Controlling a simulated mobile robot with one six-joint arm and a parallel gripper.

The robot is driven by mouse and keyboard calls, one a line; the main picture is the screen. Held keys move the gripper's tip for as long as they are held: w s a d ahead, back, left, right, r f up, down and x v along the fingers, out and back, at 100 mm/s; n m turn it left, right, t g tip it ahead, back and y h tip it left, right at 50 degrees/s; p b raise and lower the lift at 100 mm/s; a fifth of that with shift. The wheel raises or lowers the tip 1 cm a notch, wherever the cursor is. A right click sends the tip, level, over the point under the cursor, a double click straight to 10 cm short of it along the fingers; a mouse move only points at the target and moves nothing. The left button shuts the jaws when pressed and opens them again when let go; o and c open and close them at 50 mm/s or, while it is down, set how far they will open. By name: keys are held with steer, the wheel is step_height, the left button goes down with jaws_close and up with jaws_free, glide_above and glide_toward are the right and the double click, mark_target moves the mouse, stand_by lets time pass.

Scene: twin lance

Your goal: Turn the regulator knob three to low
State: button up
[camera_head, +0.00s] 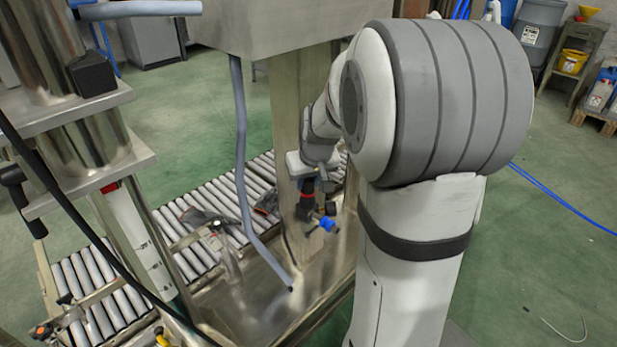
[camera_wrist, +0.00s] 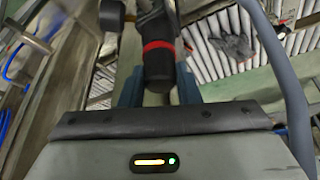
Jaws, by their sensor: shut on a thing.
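A black regulator knob with a red ring (camera_wrist: 158,62) stands between the two fingers of my gripper (camera_wrist: 158,90) in the wrist view. The fingers are shut on its lower black part, one on each side. In the head view my gripper (camera_head: 308,186) reaches down in front of the steel column, and the dark regulator (camera_head: 304,208) with a bit of red shows just under it. A blue fitting (camera_head: 328,224) sits beside the regulator. No number or low marking can be read, and my arm hides part of the area.
A roller conveyor (camera_head: 190,222) runs behind the column. A grey hose (camera_head: 241,140) hangs left of the regulator and also shows in the wrist view (camera_wrist: 284,75). A steel machine (camera_head: 75,130) stands at the left. Green floor is open at the right.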

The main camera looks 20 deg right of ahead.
stand_by(0.5)
steer(key=o, duration=1)
steer(key=p+v, duration=0.2)
steer(key=v, duration=0.6)
steer(key=shift+p, duration=0.35)
steer(key=shift+w, duration=0.1)
steer(key=s+a+r+p, duration=0.3)
steer(key=s+r+p, duration=0.3)
steer(key=r+p, duration=0.2)
steer(key=s+a+r+g+p, duration=0.1)
steer(key=s+a+r+p, duration=0.2)
steer(key=s+r+p, duration=0.3)
steer(key=s+a+r+g+p, duration=0.1)
steer(key=s+a+r+p, duration=0.3)
steer(key=s+r+p, duration=0.3)
step_height(320, 180, up, 4)
steer(key=shift+s+a+f+n+p, duration=0.1)
steer(key=shift+a+f+n+p, duration=0.15)
steer(key=shift+p, duration=2.4)
